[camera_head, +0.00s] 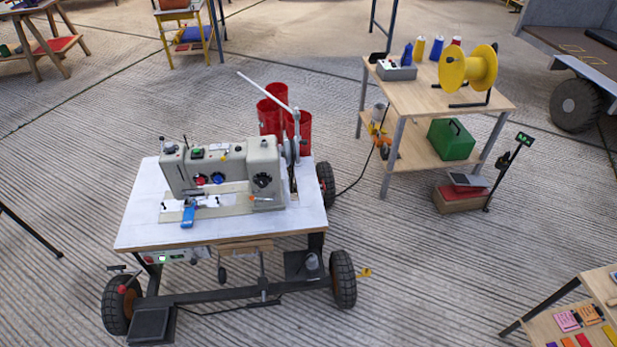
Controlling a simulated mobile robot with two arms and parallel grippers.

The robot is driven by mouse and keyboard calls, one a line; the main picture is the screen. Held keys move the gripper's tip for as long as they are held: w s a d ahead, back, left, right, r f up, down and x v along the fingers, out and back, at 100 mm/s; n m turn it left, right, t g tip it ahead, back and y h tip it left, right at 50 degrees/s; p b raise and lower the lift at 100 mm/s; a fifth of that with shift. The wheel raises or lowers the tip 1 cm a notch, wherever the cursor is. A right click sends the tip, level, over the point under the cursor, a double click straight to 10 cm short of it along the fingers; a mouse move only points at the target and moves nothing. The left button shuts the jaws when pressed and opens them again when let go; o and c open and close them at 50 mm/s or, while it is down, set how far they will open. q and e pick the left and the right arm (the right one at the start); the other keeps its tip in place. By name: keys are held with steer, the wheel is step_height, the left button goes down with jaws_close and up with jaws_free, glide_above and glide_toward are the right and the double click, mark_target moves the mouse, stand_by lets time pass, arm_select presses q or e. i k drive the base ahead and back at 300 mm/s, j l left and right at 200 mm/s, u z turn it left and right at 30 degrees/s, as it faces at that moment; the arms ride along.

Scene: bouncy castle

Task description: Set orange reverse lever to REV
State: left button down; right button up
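A beige industrial sewing machine (235,165) stands on a white table on wheels, left of centre. A small orange part, which looks like the reverse lever (252,198), sits low on the right front of the machine, below a black dial. It is too small to read any REV marking or tell its position. Neither of my grippers is in view.
The white cart table (140,225) has black wheels and a pedal below. Red cylinders (270,118) stand behind it. A wooden workbench (430,90) with a yellow spool (455,70) stands at the right. Grey ribbed floor (430,270) is clear between them and in front.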

mark_target(252, 198)
steer(key=i+l+z, duration=0.1)
steer(key=i+l, duration=0.2)
steer(key=l, duration=0.2)
steer(key=i+l+z, duration=0.1)
steer(key=i+l, duration=0.2)
steer(key=l, duration=0.15)
